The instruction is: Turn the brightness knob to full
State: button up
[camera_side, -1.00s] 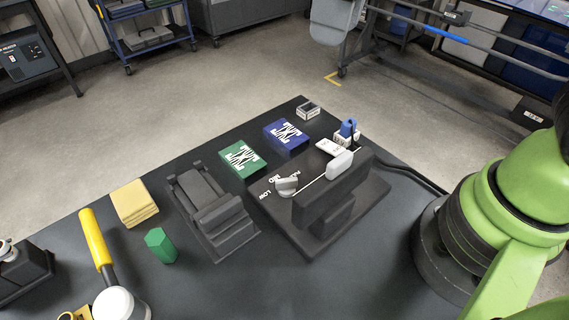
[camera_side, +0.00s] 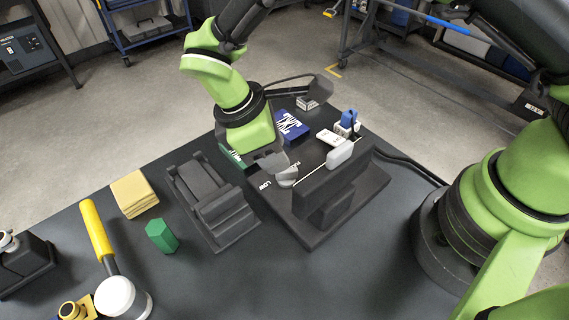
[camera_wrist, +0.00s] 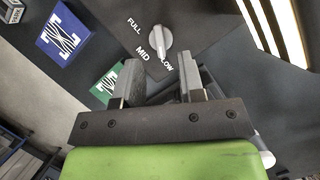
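The brightness knob (camera_wrist: 158,41) is a round light-grey dial with a raised ridge, beside printed FULL, MID and LOW labels on a dark panel (camera_wrist: 205,20). Its ridge runs toward the LOW side in the wrist view; the exact setting is hard to read. In the side view the knob (camera_side: 287,178) is partly hidden by my gripper (camera_side: 276,165), which is close above it. In the wrist view my gripper (camera_wrist: 160,82) has its fingers spread, with a clear gap between them. The knob is just beyond the fingertips, not between them.
A dark upright block (camera_side: 335,195) stands right of the knob, with a white rounded piece (camera_side: 340,153) on it. A blue box (camera_side: 291,127) and a green box (camera_wrist: 106,82) lie nearby. A dark stepped fixture (camera_side: 212,205) is to the left. Bright strips (camera_wrist: 283,30) show in the wrist view.

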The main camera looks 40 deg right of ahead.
aim_at(287, 176)
jog(key=x, duration=0.5)
jog(key=shift+c, duration=0.4)
grip_shut()
